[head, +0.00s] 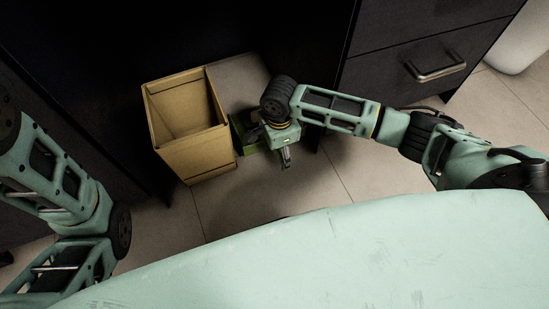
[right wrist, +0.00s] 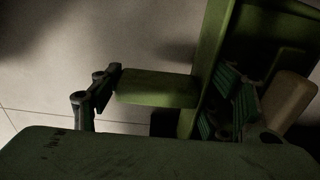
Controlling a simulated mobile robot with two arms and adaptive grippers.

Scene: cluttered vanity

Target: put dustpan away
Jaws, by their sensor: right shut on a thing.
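The green dustpan (head: 241,134) is low at the floor, just right of the cardboard box, and my right gripper partly covers it in the head view. In the right wrist view, a flat green part (right wrist: 157,88) and an upright green wall of the dustpan show between the fingers. My right gripper (head: 271,149) is shut on the dustpan; its fingers also show in the right wrist view (right wrist: 166,94). I cannot tell whether the dustpan touches the floor. Only links of my left arm show at the left; its gripper is out of view.
An open, empty-looking cardboard box (head: 195,151) stands left of the dustpan. Dark cabinet drawers (head: 400,75) with a metal handle (head: 436,67) are at the upper right. A tan piece (right wrist: 290,98) shows at right in the wrist view. The tiled floor (head: 330,180) in front is clear.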

